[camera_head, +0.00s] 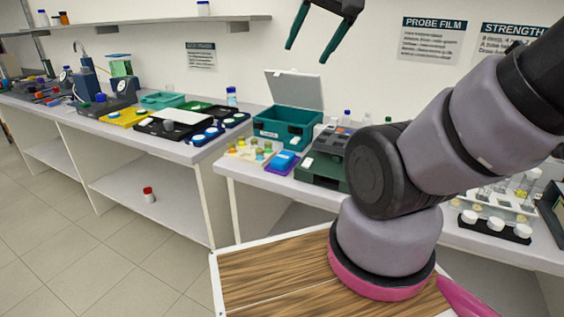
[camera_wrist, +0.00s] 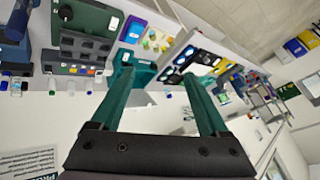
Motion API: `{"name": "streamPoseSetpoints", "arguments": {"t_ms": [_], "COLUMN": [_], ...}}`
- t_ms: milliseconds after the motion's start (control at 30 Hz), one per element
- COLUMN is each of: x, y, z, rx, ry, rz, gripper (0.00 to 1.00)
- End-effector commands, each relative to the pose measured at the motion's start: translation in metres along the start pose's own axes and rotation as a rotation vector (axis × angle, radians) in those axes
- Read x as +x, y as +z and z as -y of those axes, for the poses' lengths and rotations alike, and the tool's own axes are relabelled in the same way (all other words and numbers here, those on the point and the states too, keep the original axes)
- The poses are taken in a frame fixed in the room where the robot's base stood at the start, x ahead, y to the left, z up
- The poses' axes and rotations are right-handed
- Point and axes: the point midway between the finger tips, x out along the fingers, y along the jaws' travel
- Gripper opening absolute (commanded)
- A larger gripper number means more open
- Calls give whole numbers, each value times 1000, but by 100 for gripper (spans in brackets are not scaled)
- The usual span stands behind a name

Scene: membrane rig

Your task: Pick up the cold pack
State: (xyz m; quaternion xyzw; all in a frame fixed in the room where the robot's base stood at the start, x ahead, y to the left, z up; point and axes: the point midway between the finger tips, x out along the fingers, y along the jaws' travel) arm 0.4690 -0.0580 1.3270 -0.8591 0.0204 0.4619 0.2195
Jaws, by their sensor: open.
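A blue block that looks like the cold pack (camera_head: 283,159) lies on a purple tray (camera_head: 271,169) near the front edge of the right bench. In the wrist view the purple tray (camera_wrist: 142,22) shows at the top with the blue block (camera_wrist: 133,32) on it, small and turned. My gripper (camera_head: 308,52) is high up near the wall, above and well apart from the block. Its two green fingers are spread, and the wrist view shows nothing between the fingertips (camera_wrist: 158,66).
An open teal box (camera_head: 283,128) stands behind the tray. A rack of coloured vials (camera_head: 250,151) is to its left, and a dark green case (camera_head: 322,165) is close on its right. The left bench holds several trays and instruments. A red-capped bottle (camera_head: 149,195) stands on the lower shelf.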

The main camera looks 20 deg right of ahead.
Motion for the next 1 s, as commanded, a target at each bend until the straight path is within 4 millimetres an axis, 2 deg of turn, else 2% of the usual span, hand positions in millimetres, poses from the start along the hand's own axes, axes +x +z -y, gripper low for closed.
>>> {"name": "streamPoseSetpoints", "arguments": {"t_ms": [33, 67, 167, 267, 367, 500, 633, 833, 1000], "x": [0, 1, 9, 31, 66, 125, 184, 275, 342], "y": [0, 0, -5, -15, -27, -39, -40, -26, -2], "z": [0, 0, 7, 21, 41, 66, 80, 79, 58], "rx": [0, 1, 10, 39, 93, 190, 278, 377, 404], "ry": [0, -2, -22, -64, -112, -137, -111, 10, 167], "rz": [0, 1, 14, 38, 66, 88, 86, 31, -74], "gripper": [94, 100, 100, 100, 100, 100, 100, 100, 100]}}
